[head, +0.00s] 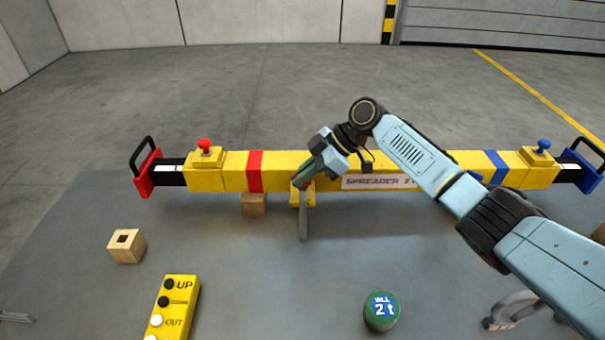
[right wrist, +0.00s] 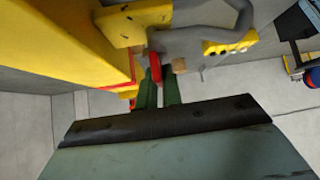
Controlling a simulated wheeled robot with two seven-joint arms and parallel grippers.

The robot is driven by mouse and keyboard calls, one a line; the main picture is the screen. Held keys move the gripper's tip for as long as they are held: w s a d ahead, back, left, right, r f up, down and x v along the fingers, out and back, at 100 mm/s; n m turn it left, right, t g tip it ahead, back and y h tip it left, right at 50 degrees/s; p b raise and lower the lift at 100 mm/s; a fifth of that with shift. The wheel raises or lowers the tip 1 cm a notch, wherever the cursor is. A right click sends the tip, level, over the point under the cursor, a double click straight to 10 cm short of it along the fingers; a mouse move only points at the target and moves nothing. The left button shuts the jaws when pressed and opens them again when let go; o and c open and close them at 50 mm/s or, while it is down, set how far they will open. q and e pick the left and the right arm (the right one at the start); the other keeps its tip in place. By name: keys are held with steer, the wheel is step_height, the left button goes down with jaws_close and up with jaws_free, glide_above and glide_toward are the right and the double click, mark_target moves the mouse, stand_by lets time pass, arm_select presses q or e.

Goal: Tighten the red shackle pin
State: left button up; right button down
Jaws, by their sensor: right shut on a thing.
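The red shackle pin (right wrist: 155,68) shows in the right wrist view, its red head between the green fingertips of my right gripper (right wrist: 159,86). The grey shackle (right wrist: 205,46) is beside it, around a yellow lug (right wrist: 120,27). In the head view my right gripper (head: 300,182) is at the front of the yellow spreader beam (head: 221,172), left of its middle, and is shut on the pin. The grey shackle (head: 304,222) hangs below the fingers there. The pin is mostly hidden by the gripper in the head view. My left gripper is not in view.
A wooden block with a square hole (head: 126,246), a yellow pendant control (head: 179,300) and a green 2 t weight (head: 381,311) are in front of the beam. Another grey shackle (head: 512,308) lies at lower right. Red (head: 144,176) and blue (head: 588,172) handles cap the beam.

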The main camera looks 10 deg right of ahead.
steer(key=shift+r+m+t+p, duration=0.1)
steer(key=shift+m+t+p, duration=0.55)
steer(key=shift+p, duration=0.45)
steer(key=c, duration=1.6)
jaws_free()
steer(key=shift+o, duration=0.2)
steer(key=v, duration=1.3)
steer(key=shift+d+r, duration=0.1)
